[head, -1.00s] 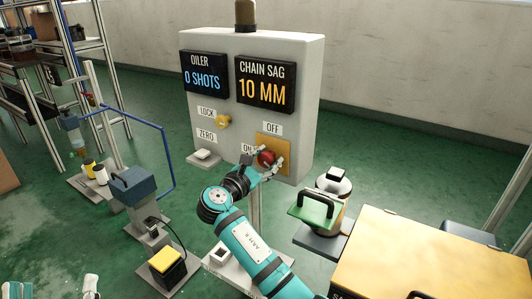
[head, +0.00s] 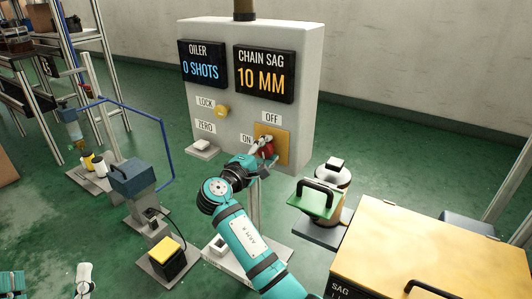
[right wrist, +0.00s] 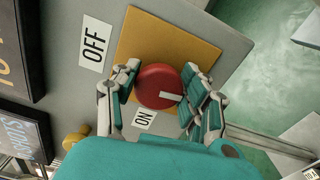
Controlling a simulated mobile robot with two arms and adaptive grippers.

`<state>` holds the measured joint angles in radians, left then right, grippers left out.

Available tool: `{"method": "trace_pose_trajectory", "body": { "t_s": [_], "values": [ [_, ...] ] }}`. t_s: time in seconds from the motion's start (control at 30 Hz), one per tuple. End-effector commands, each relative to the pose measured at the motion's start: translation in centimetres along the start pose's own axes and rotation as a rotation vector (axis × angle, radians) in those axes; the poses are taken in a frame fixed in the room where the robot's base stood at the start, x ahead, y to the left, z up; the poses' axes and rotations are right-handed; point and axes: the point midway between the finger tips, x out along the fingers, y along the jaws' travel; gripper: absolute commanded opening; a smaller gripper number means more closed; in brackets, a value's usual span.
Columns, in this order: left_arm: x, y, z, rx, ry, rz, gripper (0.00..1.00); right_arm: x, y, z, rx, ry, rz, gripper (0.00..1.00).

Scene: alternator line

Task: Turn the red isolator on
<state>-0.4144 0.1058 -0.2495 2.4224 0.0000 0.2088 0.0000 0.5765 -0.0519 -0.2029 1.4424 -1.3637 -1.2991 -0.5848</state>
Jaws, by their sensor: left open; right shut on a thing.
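The red isolator is a round red knob (head: 267,150) on a yellow plate (head: 283,146) on the grey panel. OFF is printed above the plate and ON to its left. In the right wrist view the knob (right wrist: 155,84) sits between the fingers of my right gripper (right wrist: 160,92), which is shut on it. A white mark on the knob lies toward the finger on the right of that view. In the head view my right gripper (head: 265,152) partly covers the knob. My left gripper (head: 48,284) is open and empty at the bottom left edge, partly cut off.
The panel (head: 225,115) also has a yellow LOCK knob (head: 221,110), a white ZERO button (head: 201,145) and displays reading 0 SHOTS and 10 MM. A green-topped device (head: 314,203) and a yellow-topped box (head: 410,245) stand at the right. A blue-grey device (head: 133,178) stands at the left.

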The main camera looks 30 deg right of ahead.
Motion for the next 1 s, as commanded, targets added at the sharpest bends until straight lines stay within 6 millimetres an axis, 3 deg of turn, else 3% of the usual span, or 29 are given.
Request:
{"method": "trace_pose_trajectory", "body": {
  "t_s": [0.37,0.83,0.87,1.0],
  "values": [
    [-0.3,0.3,-2.7,-0.008,0.159,0.006,0.8,-0.1,-0.4,0.0,0.123,-0.001,-0.006,0.11],
    [-0.4,0.4,-3.0,-0.008,0.174,0.007,0.8,-0.1,-0.4,0.0,0.137,-0.001,-0.006,0.11],
    [-0.4,0.4,-3.0,-0.008,0.174,0.007,0.8,-0.1,-0.4,0.0,0.137,-0.001,-0.007,0.46],
    [-0.4,0.4,-3.0,-0.008,0.174,0.007,0.8,-0.1,-0.3,0.0,0.136,-0.001,-0.005,0.64]
  ]
}}
